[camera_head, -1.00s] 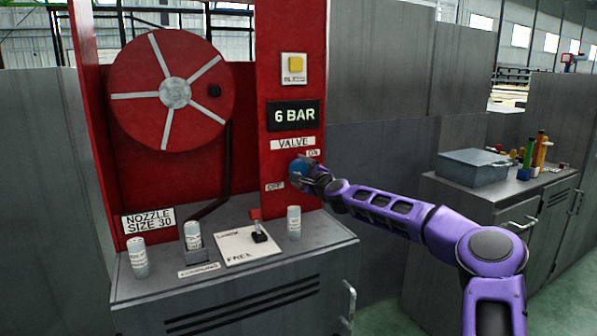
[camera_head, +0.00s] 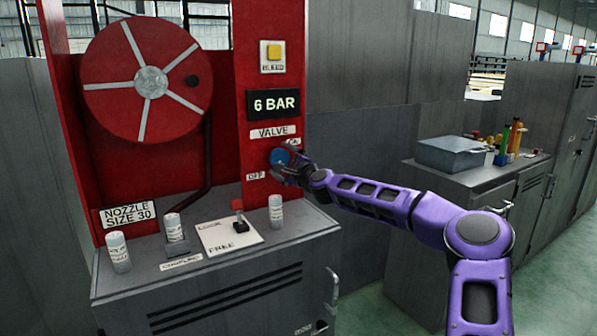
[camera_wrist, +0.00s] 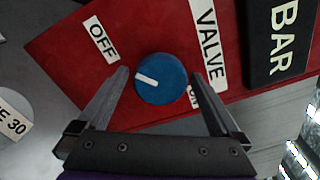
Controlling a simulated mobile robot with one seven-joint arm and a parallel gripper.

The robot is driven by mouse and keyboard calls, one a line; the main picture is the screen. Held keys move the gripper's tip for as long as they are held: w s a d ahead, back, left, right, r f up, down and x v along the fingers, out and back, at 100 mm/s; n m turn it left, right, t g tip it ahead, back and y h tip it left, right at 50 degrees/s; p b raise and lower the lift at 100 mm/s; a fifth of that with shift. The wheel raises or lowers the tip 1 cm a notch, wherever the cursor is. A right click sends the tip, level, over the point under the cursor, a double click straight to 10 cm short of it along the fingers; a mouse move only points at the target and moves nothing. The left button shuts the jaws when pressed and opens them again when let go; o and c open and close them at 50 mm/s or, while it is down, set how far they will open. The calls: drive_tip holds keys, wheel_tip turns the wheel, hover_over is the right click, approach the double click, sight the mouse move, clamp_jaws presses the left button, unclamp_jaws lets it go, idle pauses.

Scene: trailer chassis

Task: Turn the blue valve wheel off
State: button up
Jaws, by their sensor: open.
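The blue valve wheel (camera_head: 279,157) sits on the red panel below the VALVE sign (camera_head: 273,131), partly hidden by my gripper (camera_head: 287,172). In the wrist view the wheel (camera_wrist: 165,90) is a round knob with a white mark pointing left. The OFF label (camera_wrist: 101,40) is up and left of it; the ON label (camera_wrist: 194,98) is at its lower right, partly covered by a finger. My gripper (camera_wrist: 160,74) is open, one finger on each side of the wheel. I cannot tell whether the fingers touch it.
A 6 BAR display (camera_head: 273,104) and yellow button (camera_head: 273,53) are above. Below, a grey cabinet top carries a lever plate (camera_head: 215,238) and white canisters (camera_head: 276,211). A grey box (camera_head: 453,154) stands on the right-hand cabinet.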

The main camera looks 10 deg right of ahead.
drive_tip(key=v, duration=1.6)
drive_tip(key=shift+r, duration=0.1)
